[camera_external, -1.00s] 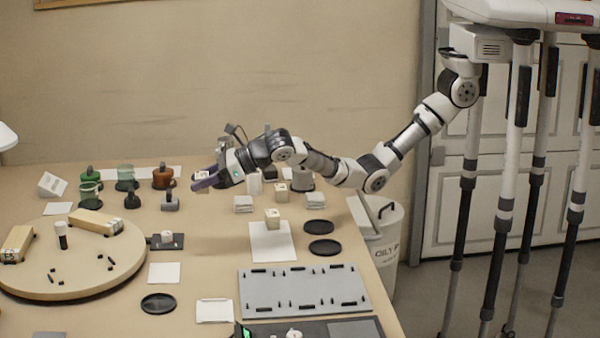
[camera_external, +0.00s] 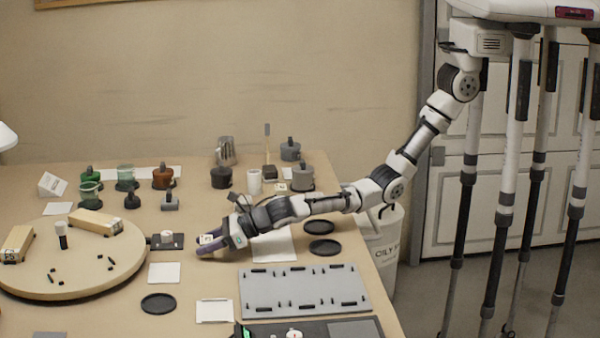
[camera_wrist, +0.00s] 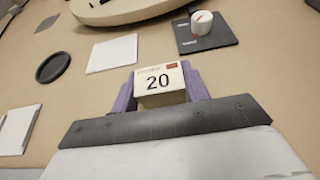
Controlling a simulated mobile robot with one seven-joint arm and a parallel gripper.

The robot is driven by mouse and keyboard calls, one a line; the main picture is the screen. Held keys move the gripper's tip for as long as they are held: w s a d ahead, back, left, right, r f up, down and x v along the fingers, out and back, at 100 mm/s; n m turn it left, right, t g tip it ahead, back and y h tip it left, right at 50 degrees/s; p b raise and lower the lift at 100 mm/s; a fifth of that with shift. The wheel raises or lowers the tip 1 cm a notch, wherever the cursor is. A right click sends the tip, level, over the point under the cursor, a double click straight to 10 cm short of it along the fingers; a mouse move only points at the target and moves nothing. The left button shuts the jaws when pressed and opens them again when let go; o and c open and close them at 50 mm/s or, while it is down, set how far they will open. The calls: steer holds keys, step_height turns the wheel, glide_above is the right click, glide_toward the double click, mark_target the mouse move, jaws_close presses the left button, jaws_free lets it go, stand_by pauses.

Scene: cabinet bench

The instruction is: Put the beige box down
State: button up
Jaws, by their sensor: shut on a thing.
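In the external view the box (camera_external: 208,239) shows between the fingers of my gripper (camera_external: 210,245), low over the bare tabletop. It sits just right of the black pad with a white knob. I cannot tell whether the box's underside touches the table.
The black pad (camera_external: 179,241) and a white square (camera_external: 164,273) lie close by. A round wooden board (camera_external: 80,285) is at the left, and a grey plate (camera_external: 285,284) with black bars at the front right. My arm partly covers a white sheet (camera_external: 284,250). Jars and pots stand behind.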

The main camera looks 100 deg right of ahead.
steer(key=shift+f, duration=0.1)
steer(key=o, duration=1.1)
steer(key=shift+r, duration=0.2)
steer(key=v, duration=1.2)
steer(key=shift+f, duration=0.15)
